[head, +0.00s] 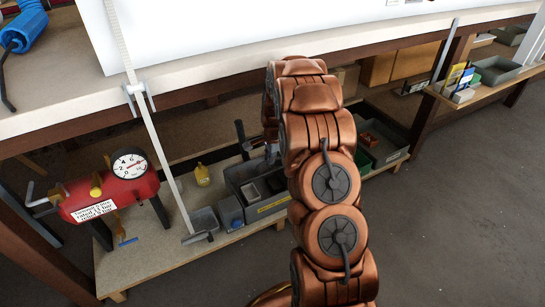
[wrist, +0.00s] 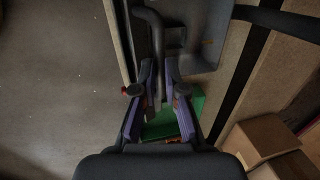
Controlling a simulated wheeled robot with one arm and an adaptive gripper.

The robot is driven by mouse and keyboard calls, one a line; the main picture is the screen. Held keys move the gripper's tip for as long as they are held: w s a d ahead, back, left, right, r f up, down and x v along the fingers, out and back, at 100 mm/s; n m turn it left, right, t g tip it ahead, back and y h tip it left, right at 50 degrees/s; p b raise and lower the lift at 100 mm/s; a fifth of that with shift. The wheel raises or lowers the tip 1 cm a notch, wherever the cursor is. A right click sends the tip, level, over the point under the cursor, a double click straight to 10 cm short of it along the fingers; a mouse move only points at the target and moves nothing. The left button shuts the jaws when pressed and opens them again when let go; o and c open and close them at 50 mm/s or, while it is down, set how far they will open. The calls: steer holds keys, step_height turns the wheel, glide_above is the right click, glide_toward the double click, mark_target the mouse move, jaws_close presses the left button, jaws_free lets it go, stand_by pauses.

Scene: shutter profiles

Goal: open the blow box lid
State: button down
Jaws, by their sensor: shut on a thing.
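My gripper (wrist: 160,78) shows in the wrist view with both fingers closed around a dark, curved bar-like handle (wrist: 155,40). The handle runs up from between the fingers and bends left at the top. Beside it on the right is a grey box-like surface (wrist: 205,35), and a green surface (wrist: 186,122) lies below the fingers. In the head view a dark grey box with a yellow label (head: 270,207) stands on the low shelf, partly behind my arm. My arm covers most of my gripper there. I cannot tell which part is the blow box lid.
A red tank with a gauge (head: 112,192) stands at left. A white-grey pole (head: 158,140) slants down in front of the bench (head: 60,115). Cardboard boxes (wrist: 262,138) are at right. The floor (head: 460,220) is clear.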

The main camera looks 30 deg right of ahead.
steer(key=c, duration=1.6)
jaws_free()
steer(key=shift+w+f, duration=0.2)
steer(key=shift+w, duration=0.25)
steer(key=shift+o, duration=0.8)
steer(key=shift+w+f, duration=0.25)
steer(key=shift+f, duration=0.3)
steer(key=shift+o, duration=1)
steer(key=shift+d, duration=0.1)
steer(key=shift+o, duration=0.2)
steer(key=shift+s+r, duration=0.3)
steer(key=shift+s, duration=0.1)
steer(key=shift+r, duration=0.1)
